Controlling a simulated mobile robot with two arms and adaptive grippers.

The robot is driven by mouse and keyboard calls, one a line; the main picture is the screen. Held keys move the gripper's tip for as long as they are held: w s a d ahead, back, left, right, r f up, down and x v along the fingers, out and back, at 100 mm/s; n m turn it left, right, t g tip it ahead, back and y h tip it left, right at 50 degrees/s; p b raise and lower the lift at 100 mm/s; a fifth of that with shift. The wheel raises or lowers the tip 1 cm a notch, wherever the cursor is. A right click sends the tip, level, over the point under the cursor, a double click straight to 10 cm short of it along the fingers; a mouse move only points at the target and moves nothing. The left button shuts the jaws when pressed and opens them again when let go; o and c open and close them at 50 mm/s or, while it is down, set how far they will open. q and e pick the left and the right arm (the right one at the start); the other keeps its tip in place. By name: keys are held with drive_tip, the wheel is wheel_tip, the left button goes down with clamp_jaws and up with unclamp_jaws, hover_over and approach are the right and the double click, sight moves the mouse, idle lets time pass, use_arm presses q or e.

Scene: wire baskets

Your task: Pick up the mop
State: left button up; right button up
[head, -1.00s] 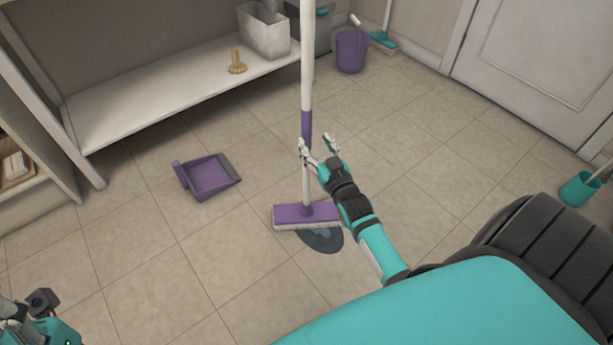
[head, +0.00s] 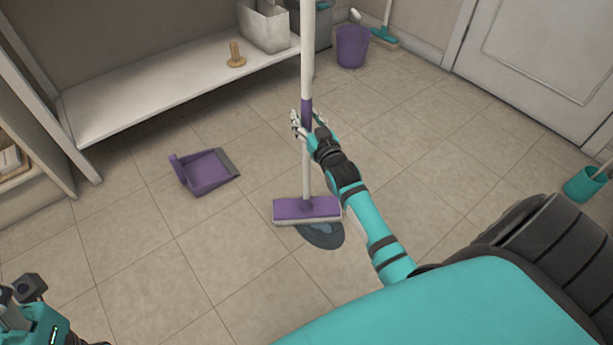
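The mop (head: 306,170) stands upright, with a white handle, a purple grip section and a purple flat head (head: 307,209) on the floor. The head is beside a dark wet puddle (head: 320,236). My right gripper (head: 308,120) is at the lower end of the purple grip section. Its fingers are apart, one on each side of the handle, and I see no clear closing on it. My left gripper (head: 18,310) is only partly seen at the bottom left corner, away from the mop; its fingers are not clear.
A purple dustpan (head: 205,172) lies on the tiles left of the mop. A white shelf (head: 170,95) with a wooden object (head: 236,55) is behind. A purple bucket (head: 352,46) and a teal broom (head: 385,37) stand at the back. A teal container (head: 584,185) is at right.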

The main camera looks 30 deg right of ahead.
clamp_jaws()
idle(0.7)
drive_tip(key=shift+r, duration=0.1)
